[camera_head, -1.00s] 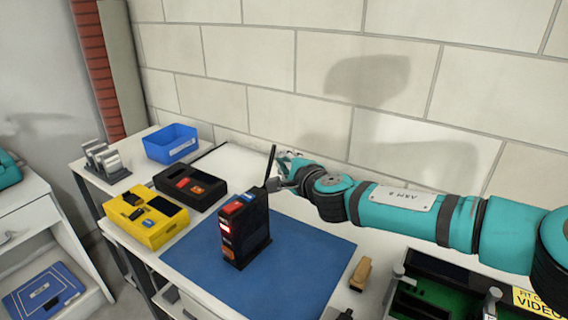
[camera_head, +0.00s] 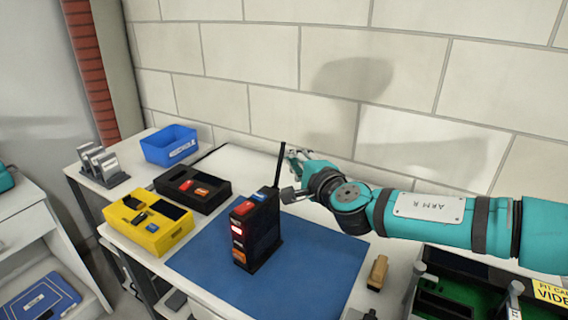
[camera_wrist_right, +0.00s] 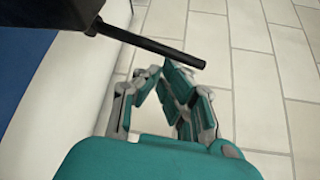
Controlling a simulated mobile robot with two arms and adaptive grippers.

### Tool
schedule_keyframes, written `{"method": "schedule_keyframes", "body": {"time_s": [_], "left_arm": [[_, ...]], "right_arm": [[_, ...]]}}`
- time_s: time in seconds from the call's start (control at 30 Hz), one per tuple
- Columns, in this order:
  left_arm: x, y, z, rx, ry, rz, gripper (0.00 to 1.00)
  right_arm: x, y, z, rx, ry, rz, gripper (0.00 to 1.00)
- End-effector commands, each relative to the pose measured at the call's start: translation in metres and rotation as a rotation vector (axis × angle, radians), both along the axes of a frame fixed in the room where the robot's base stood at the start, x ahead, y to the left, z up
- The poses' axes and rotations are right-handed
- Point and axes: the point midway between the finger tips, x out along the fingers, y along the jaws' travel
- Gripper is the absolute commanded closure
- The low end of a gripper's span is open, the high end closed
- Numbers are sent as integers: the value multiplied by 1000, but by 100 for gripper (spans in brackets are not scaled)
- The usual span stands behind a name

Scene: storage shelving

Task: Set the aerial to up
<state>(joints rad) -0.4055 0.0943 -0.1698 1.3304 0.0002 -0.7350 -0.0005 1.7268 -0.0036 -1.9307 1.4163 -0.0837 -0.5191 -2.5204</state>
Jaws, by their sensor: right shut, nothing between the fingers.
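A black device (camera_head: 262,232) with red, blue and lit buttons stands upright on the blue mat (camera_head: 205,243). Its black aerial (camera_head: 280,165) rises from the top right corner, close to upright with a slight lean to the right. In the right wrist view the aerial (camera_wrist_right: 158,46) is a dark rod crossing the top, its end free. My right gripper (camera_head: 291,172) is beside the aerial, on its right. In the wrist view its fingertips (camera_wrist_right: 162,71) come together, empty, just below the rod; I cannot tell whether they touch it. My left gripper is out of view.
A yellow case (camera_head: 150,225), a black case (camera_head: 192,188) and a blue bin (camera_head: 168,146) stand to the left. A wooden-topped block (camera_head: 378,270) lies right of the mat. A green-lined case (camera_head: 450,295) is beneath my right arm. The wall is close behind.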

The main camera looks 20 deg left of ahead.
Motion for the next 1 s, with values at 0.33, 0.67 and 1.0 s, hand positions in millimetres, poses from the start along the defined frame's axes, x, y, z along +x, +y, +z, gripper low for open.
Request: {"method": "schedule_keyframes", "body": {"time_s": [0.33, 0.67, 1.0], "left_arm": [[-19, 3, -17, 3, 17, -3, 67], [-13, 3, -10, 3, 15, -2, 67], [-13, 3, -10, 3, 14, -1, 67]], "right_arm": [[-7, 2, 5, -23, -123, 4, 100], [-13, 3, 8, -37, -215, 1, 100], [-18, -3, 8, -38, -213, 3, 100]]}}
